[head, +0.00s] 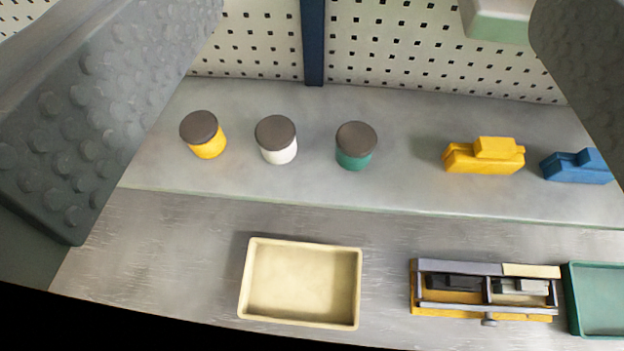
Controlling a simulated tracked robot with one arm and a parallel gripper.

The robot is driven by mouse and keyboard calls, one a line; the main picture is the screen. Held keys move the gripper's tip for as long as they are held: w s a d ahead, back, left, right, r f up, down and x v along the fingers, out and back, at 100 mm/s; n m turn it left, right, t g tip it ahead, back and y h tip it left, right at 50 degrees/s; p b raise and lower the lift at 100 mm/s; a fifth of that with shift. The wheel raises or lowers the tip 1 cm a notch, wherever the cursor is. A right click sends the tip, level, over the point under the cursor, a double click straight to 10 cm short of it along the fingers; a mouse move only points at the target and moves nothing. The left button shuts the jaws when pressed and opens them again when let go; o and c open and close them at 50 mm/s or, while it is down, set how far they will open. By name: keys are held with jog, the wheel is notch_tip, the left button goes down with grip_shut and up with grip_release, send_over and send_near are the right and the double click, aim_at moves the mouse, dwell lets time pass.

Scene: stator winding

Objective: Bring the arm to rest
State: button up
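My gripper (325,130) shows as two large grey studded fingers, one at the left edge and one at the upper right corner. They are wide apart and nothing is held between them. The bench and shelf show beyond the gap between the fingers. The rest of my arm is not clearly in view.
Jars with dark lids, yellow (208,145), white (279,152) and green (353,158), stand on a shelf with yellow (484,157) and blue (577,168) blocks. Below are a cream tray (300,325), a yellow-based fixture (485,312) and a green tray (598,334). Pegboard stands behind.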

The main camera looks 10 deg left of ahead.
jog(key=shift+s+f, duration=0.15)
notch_tip(320, 180, down, 16)
jog(key=b, duration=1.6)
jog(key=shift+f, duration=0.1)
